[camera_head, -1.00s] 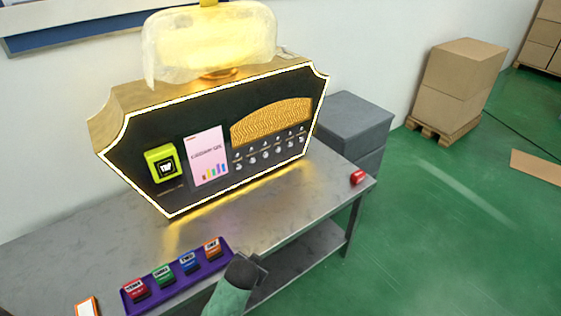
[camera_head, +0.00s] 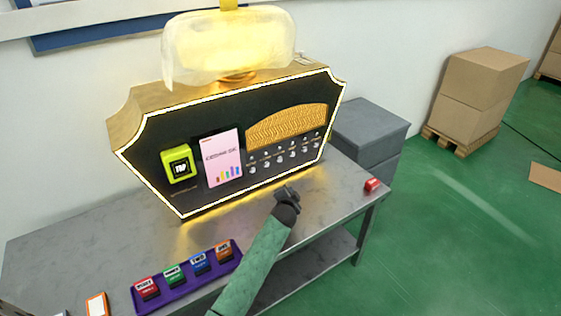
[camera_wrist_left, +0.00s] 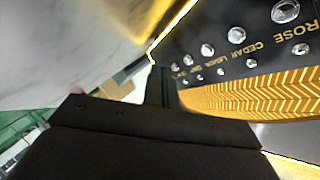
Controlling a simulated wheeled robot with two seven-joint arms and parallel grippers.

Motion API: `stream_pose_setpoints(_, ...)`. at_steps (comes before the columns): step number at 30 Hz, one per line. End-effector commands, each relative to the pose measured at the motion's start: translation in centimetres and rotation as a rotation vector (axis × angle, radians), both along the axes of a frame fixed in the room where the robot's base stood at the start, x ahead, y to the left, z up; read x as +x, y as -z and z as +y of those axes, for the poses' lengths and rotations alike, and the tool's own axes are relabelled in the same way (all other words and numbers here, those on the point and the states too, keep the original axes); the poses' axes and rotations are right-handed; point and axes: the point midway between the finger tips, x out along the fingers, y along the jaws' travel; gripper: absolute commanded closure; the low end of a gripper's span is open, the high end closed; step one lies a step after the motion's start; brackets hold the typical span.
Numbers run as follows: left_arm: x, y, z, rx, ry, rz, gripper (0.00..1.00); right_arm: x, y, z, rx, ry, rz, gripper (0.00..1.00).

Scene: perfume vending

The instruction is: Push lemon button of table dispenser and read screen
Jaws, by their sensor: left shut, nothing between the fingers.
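The table dispenser (camera_head: 230,135) is a black panel with a glowing rim and gold sides, standing on a grey metal table. Its row of silver buttons (camera_head: 279,151) lies under a gold patterned plate (camera_head: 286,127). A pink screen (camera_head: 223,158) with coloured bars is at the panel's middle left; its small text is unreadable. My left gripper (camera_head: 288,191) is shut and empty, in front of and below the button row, apart from it. In the left wrist view, the buttons (camera_wrist_left: 207,50) show labels including ROSE and CEDAR; the smaller labels are hard to read. My right gripper is not in view.
A purple tray (camera_head: 190,290) with several coloured blocks lies at the table's front left. A small red block (camera_head: 372,185) sits near the table's right end. A yellow-green card box (camera_head: 180,164) is on the panel's left. Grey boxes (camera_head: 368,122) stand behind the table.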

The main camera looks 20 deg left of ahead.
Motion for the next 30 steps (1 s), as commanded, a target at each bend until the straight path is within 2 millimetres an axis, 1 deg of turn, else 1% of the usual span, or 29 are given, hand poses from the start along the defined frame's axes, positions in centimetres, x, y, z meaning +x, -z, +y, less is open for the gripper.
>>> stream_pose_setpoints(1, 1.5, -0.6, -0.1, 0.022, 0.012, -0.021, 1.0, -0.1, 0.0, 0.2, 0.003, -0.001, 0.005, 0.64)
stream_pose_setpoints(3, 3.0, -1.3, -0.2, 0.049, 0.029, -0.045, 1.0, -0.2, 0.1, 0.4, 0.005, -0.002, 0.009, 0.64)
stream_pose_setpoints(6, 4.6, -2.0, -0.3, 0.081, 0.046, -0.072, 1.0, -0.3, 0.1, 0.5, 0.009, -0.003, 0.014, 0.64)
stream_pose_setpoints(9, 5.6, -2.4, -0.4, 0.098, 0.057, -0.087, 1.0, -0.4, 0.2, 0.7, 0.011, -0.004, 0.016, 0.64)
stream_pose_setpoints(13, 6.0, -2.7, -0.4, 0.108, 0.063, -0.096, 1.0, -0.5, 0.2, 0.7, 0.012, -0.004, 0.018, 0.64)
stream_pose_setpoints(23, 6.0, -2.7, -0.4, 0.108, 0.063, -0.096, 1.0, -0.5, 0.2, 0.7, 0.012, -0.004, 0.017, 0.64)
stream_pose_setpoints(26, 6.2, -2.6, -0.1, 0.109, 0.062, -0.095, 1.0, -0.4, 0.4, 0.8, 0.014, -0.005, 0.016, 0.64)
stream_pose_setpoints(30, 6.9, -2.5, 0.9, 0.111, 0.062, -0.095, 1.0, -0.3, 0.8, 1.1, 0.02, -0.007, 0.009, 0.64)
